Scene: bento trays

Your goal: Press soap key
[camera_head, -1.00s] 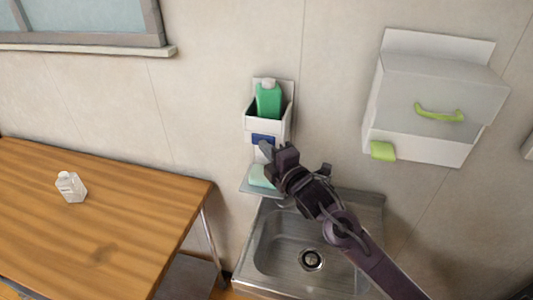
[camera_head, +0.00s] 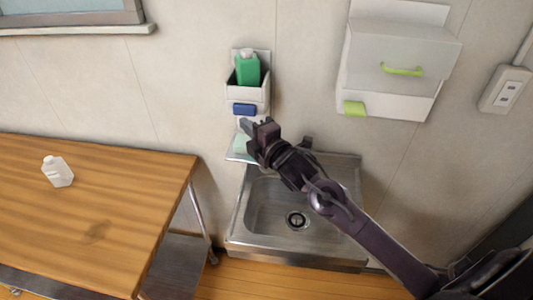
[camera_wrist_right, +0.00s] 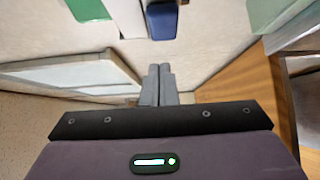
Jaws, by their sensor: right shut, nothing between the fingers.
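The soap dispenser (camera_head: 262,94) is a white wall holder with a green bottle (camera_head: 248,70) in it. Its blue key (camera_head: 244,109) is on the front below the bottle and shows fully in the head view. My right gripper (camera_head: 245,125) is shut and empty, with its fingertips just below the key in that view. In the right wrist view the blue key (camera_wrist_right: 162,20) lies beyond the shut fingers (camera_wrist_right: 158,85), with a visible gap in the picture. A pale green piece (camera_head: 241,144) sits on the shelf under the dispenser, partly hidden by my gripper. My left gripper is not in view.
A metal sink (camera_head: 258,222) is below the dispenser. A wooden table (camera_head: 110,220) with a small white bottle (camera_head: 58,172) stands at left. A white wall box (camera_head: 385,100) with a green handle hangs at right, and a switch plate (camera_head: 505,89) is farther right.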

